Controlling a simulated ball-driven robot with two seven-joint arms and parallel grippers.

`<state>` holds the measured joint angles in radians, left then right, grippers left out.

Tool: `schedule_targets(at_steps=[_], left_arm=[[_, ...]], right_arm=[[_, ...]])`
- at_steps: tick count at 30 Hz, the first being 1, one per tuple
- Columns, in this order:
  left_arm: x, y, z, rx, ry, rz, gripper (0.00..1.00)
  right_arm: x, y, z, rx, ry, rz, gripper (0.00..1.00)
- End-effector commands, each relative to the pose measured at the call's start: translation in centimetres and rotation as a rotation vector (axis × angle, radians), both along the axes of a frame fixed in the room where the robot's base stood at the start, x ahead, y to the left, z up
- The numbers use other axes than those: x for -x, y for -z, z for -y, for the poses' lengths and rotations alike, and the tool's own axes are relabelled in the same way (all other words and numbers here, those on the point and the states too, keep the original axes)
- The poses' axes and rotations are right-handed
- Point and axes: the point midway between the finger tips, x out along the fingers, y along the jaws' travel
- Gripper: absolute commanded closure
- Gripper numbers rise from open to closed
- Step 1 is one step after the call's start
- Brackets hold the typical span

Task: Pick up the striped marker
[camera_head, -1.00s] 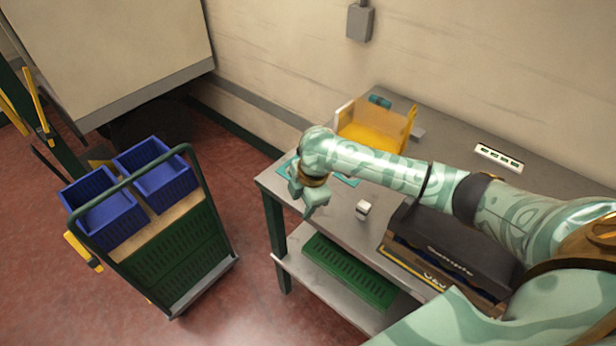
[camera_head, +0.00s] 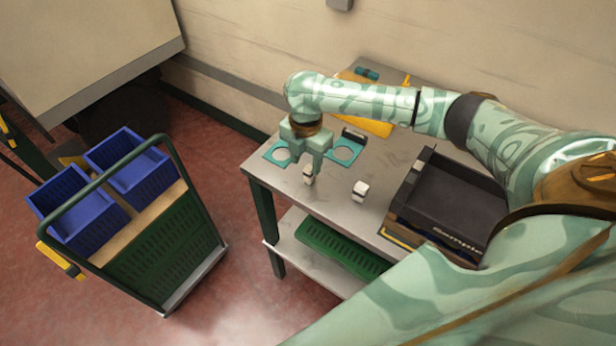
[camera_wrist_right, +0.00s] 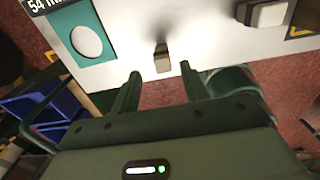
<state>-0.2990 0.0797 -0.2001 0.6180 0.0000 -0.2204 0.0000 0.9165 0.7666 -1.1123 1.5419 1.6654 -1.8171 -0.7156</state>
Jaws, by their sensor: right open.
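No stripes can be made out on any small thing, so I cannot tell which one is the striped marker. A small beige-brown block (camera_head: 308,179) stands on the grey table near its front left edge, and also shows in the right wrist view (camera_wrist_right: 162,61). My right gripper (camera_head: 306,163) is open above it, fingers pointing down. In the right wrist view the open fingertips (camera_wrist_right: 159,74) lie either side of the block's line, without visible grip. A white block (camera_head: 360,190) sits to the right, also in the wrist view (camera_wrist_right: 268,14). My left gripper is not in view.
A black crate (camera_head: 455,195) stands at the right. A yellow bin (camera_head: 375,126) and teal roll (camera_head: 367,73) are behind my arm. A cart with blue crates (camera_head: 140,180) stands left.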

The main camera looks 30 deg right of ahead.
Motion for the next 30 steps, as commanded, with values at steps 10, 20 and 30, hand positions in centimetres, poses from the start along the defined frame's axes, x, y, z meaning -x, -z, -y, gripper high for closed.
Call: schedule_targets(at_steps=[10,20,30], left_arm=[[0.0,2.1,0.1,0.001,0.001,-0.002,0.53],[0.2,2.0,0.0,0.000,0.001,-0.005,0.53],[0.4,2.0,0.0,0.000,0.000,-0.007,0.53]], right_arm=[[0.2,4.9,0.6,0.000,0.000,-0.003,0.55],[0.2,5.1,0.6,0.001,-0.001,0.000,0.78],[0.2,5.1,0.6,0.001,-0.001,0.000,1.00]])
